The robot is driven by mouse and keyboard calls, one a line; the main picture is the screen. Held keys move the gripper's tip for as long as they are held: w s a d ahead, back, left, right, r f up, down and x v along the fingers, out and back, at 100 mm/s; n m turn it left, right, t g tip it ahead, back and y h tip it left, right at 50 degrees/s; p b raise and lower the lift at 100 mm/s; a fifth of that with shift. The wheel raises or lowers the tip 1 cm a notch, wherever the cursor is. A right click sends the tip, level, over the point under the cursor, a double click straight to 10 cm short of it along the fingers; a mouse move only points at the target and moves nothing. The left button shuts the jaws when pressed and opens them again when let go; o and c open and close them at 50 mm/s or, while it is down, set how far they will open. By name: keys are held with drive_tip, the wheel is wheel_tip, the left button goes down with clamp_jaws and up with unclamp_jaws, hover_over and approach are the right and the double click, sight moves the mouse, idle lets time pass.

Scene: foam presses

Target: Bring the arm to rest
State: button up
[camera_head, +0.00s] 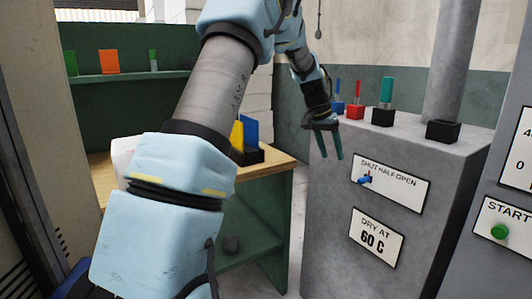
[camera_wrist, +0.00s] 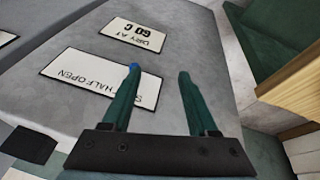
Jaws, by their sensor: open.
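My arm reaches up and across the head view. My gripper (camera_head: 328,145) hangs with its dark green fingers pointing down, in front of the upper left part of the grey machine (camera_head: 335,205). In the wrist view my gripper (camera_wrist: 158,72) has its two fingers spread apart with nothing between them. A small blue lever (camera_head: 366,179) sits at the left of the plate marked SHUT HALF OPEN (camera_head: 405,188). In the wrist view the blue lever (camera_wrist: 134,65) shows at the left fingertip; I cannot tell whether they touch.
Several coloured handles on blocks, including a teal one (camera_head: 386,90), stand on the machine's top. A DRY AT 60 C plate (camera_head: 377,238) is below the lever. A wooden-topped table (camera_head: 275,163) with a dark holder is at left. A START button (camera_head: 499,231) is at right.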

drive_tip(key=s+a+f+n+y, duration=0.1)
drive_tip(key=s+a+n, duration=0.2)
drive_tip(key=s+a, duration=0.5)
drive_tip(key=s+a+f+n+y, duration=0.2)
drive_tip(key=s+a, duration=0.1)
drive_tip(key=a, duration=0.9)
drive_tip(key=s+a+f+n, duration=0.3)
drive_tip(key=s+a, duration=0.7)
drive_tip(key=s, duration=0.4)
drive_tip(key=shift+a+n+t+y+p, duration=0.3)
drive_tip(key=shift+y+p, duration=0.1)
drive_tip(key=shift+p, duration=0.05)
